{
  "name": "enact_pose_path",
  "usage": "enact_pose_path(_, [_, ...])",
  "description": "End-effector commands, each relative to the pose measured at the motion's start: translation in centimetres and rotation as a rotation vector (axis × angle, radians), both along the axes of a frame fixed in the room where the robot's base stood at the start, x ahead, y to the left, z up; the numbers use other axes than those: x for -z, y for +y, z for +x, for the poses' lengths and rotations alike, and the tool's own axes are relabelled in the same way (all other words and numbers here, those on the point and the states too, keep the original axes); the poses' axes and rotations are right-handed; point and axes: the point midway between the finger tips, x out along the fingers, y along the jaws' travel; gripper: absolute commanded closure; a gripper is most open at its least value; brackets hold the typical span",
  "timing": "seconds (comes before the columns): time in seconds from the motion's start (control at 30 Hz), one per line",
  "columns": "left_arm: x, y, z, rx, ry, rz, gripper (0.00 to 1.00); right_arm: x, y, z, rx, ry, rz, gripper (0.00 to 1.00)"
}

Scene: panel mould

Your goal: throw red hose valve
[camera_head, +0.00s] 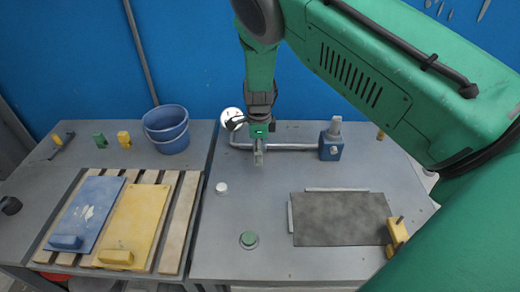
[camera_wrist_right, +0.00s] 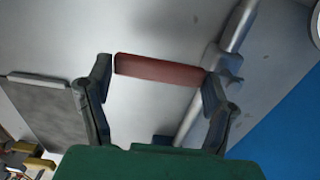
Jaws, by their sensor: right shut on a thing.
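The red valve handle (camera_wrist_right: 160,70) is a dull red bar that shows in the right wrist view, spanning the space between my fingertips. It sits by a grey pipe (camera_wrist_right: 208,105) with a fitting. My right gripper (camera_wrist_right: 159,78) is shut on the handle, one finger at each end. In the head view my right gripper (camera_head: 259,158) points down at the pipe (camera_head: 295,147), and the red handle is hidden or too small to make out there. My left gripper is not in view.
A round gauge (camera_head: 231,119) and a blue block (camera_head: 331,146) stand at the pipe's ends. A dark plate (camera_head: 340,218), green button (camera_head: 249,240) and white knob (camera_head: 222,188) are nearer. A blue bucket (camera_head: 166,130) and slatted pallet (camera_head: 181,220) are at left.

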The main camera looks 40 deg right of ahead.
Motion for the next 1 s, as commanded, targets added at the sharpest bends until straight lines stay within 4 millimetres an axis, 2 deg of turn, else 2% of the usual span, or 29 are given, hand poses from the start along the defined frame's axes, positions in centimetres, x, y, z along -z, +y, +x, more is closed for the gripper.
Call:
enact_pose_path(0.03, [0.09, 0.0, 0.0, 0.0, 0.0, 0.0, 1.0, 0.67, 0.71, -0.34, 0.002, 0.01, 0.012, 0.77])
enact_pose_path(0.23, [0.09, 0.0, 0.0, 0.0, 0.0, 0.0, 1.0, 0.67, 0.7, -0.33, 0.002, 0.01, 0.012, 0.77])
enact_pose_path(0.27, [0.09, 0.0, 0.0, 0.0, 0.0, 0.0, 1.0, 0.67, 0.7, -0.33, 0.002, 0.01, 0.012, 0.15])
enact_pose_path(0.3, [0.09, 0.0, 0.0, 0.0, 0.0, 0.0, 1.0, 0.66, 0.69, -0.31, 0.001, 0.009, 0.012, 0.01])
enact_pose_path(1.0, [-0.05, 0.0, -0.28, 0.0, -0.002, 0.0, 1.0, -0.19, 0.3, -0.34, -0.002, -0.002, 0.005, 0.01])
